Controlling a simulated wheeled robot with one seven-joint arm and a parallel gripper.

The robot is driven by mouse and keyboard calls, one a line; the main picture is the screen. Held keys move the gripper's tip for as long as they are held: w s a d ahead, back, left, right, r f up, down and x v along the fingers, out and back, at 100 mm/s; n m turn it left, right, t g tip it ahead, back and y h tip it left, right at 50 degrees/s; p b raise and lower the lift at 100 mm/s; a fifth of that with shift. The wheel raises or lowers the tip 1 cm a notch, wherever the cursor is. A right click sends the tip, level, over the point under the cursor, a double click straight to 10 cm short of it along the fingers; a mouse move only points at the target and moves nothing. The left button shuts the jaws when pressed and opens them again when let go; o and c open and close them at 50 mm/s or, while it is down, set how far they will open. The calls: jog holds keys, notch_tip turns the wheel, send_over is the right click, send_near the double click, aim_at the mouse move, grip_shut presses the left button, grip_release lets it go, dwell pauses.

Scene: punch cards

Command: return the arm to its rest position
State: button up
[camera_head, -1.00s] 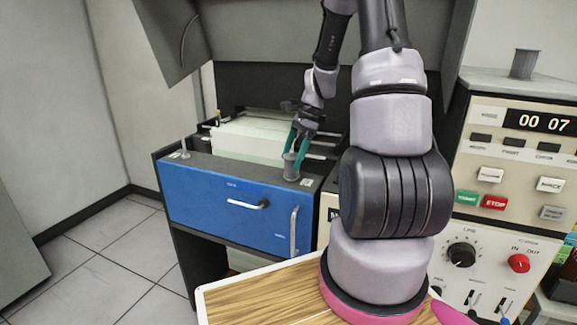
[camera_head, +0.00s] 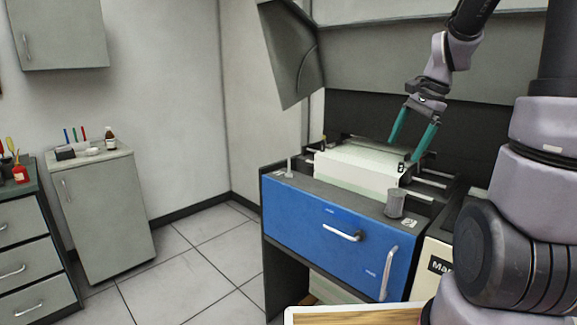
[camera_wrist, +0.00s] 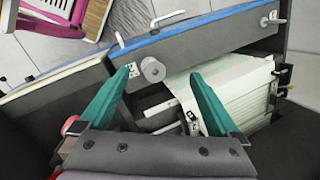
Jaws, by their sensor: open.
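My gripper (camera_head: 411,143) is open and empty, with two teal fingers spread apart. In the head view it hangs above the blue-fronted card machine (camera_head: 312,228), over the white card stack (camera_head: 352,170). A grey cylindrical knob (camera_head: 395,203) stands on the machine's top near the front edge, below the fingers and apart from them. In the wrist view my gripper (camera_wrist: 160,95) shows both fingers, with the grey knob (camera_wrist: 153,69) between and beyond their tips and the card stack (camera_wrist: 232,93) beyond the right finger.
A tilted grey panel (camera_head: 290,55) hangs over the machine's back left. The tiled floor (camera_head: 185,265) between is clear.

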jog(key=s+a+r+n+t, duration=0.2)
jog(key=s+a+r+n, duration=0.1)
jog(key=s, duration=0.4)
jog(key=s+a+r+n+t+h, duration=0.1)
jog(key=s+a+r+n+t, duration=0.2)
jog(key=s+r+n, duration=0.3)
jog(key=shift+s+r+n, duration=0.3)
jog(key=shift+s+r, duration=0.45)
jog(key=shift+r, duration=0.2)
